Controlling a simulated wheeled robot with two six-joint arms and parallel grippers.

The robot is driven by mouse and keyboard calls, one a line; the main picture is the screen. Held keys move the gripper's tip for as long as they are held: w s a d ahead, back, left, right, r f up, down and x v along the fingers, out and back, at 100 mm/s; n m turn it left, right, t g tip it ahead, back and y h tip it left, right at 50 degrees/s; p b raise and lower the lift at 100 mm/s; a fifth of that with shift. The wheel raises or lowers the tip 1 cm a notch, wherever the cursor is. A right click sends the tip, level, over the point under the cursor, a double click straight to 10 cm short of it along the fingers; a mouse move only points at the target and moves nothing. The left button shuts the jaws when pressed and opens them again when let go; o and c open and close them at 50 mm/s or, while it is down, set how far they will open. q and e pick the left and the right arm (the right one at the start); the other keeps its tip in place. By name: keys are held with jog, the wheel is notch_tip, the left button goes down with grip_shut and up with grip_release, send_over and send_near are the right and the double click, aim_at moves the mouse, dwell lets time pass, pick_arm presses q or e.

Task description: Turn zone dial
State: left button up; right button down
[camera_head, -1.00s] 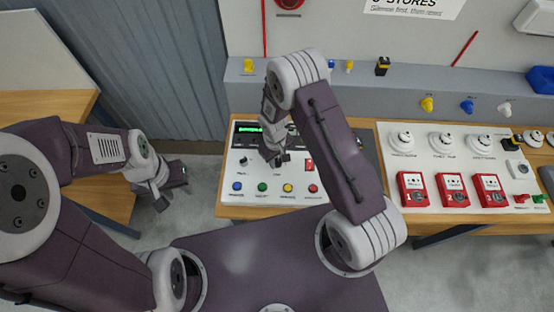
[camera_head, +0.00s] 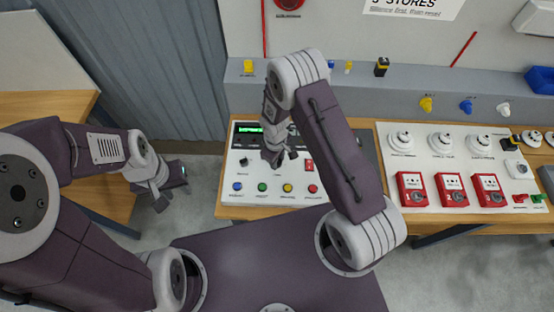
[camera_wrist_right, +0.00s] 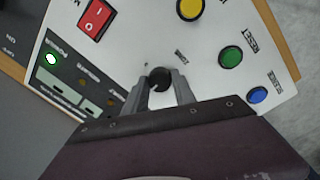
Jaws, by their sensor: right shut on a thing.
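The zone dial is a small black round knob (camera_wrist_right: 158,79) on a white control panel (camera_wrist_right: 140,40), seen in the right wrist view. My right gripper (camera_wrist_right: 160,84) has its two grey fingers on either side of the knob and is shut on it. In the head view my right gripper (camera_head: 280,158) is over the middle of the panel (camera_head: 230,186) and hides the dial. My left gripper (camera_head: 172,188) hangs at the left, away from the panel, beside the wooden table; its jaw opening is unclear.
The panel has a red rocker switch (camera_head: 309,165), another black knob (camera_head: 243,161), a green-lit display (camera_head: 249,128) and a row of coloured buttons (camera_head: 287,188). To the right, a white board bears red call points (camera_head: 450,189) and white detectors (camera_head: 441,142).

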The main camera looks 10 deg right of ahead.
jog(key=shift+w+r, duration=0.1)
jog(key=c, duration=1.3)
grip_release()
jog(key=shift+o, duration=1.3)
notch_tip(320, 180, up, 9)
jog(key=b, duration=0.2)
jog(key=shift+s+a, duration=0.15)
jog(key=shift+s, duration=0.15)
